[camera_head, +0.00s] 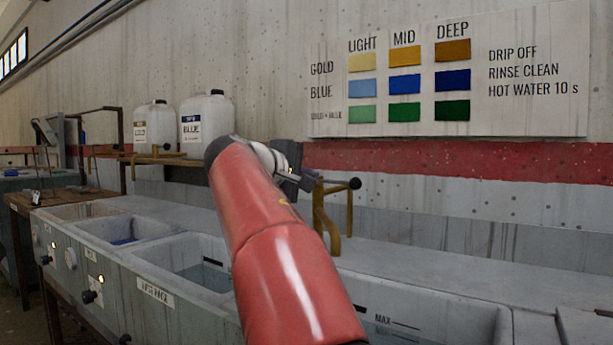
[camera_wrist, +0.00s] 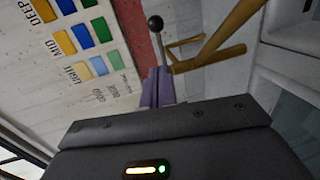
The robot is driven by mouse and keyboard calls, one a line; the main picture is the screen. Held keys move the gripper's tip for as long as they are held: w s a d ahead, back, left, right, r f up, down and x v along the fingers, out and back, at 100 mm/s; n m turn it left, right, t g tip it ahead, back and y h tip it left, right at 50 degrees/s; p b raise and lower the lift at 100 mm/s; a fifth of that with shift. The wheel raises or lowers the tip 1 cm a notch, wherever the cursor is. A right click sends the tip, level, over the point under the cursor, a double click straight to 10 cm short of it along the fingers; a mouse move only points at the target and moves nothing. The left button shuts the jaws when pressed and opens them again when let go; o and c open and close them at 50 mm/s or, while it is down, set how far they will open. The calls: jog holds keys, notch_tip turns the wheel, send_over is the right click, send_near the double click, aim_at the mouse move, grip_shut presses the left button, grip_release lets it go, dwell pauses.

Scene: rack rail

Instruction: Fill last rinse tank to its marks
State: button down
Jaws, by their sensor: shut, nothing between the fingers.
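A pale tank (camera_head: 470,318) at the front right has a MAX line and lower marks on its inner wall; my arm and the frame edge hide much of it, so I cannot tell its water level. A brass tap (camera_head: 322,222) with a black-knobbed lever (camera_head: 354,184) stands behind it. In the wrist view the brass pipe (camera_wrist: 222,45) and black knob (camera_wrist: 155,23) lie just beyond my fingers. My gripper (camera_head: 308,183) is shut and empty, beside the tap's top; I cannot tell whether it touches the lever. The fingers (camera_wrist: 158,88) show together in the wrist view.
More tanks stand to the left, one with water (camera_head: 205,277) and one with blue liquid (camera_head: 125,240). White GOLD (camera_head: 153,130) and BLUE (camera_head: 206,125) jugs sit on a shelf. A colour chart (camera_head: 545,85) hangs on the wall. Knobs (camera_head: 89,297) line the tank fronts.

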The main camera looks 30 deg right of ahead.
aim_at(341, 182)
jog(key=p+x, duration=0.1)
jog(key=x, duration=0.9)
jog(key=shift+w+d+f, duration=0.1)
jog(key=shift+d, duration=0.15)
jog(key=shift+d+p, duration=0.45)
jog(key=shift+p, duration=0.15)
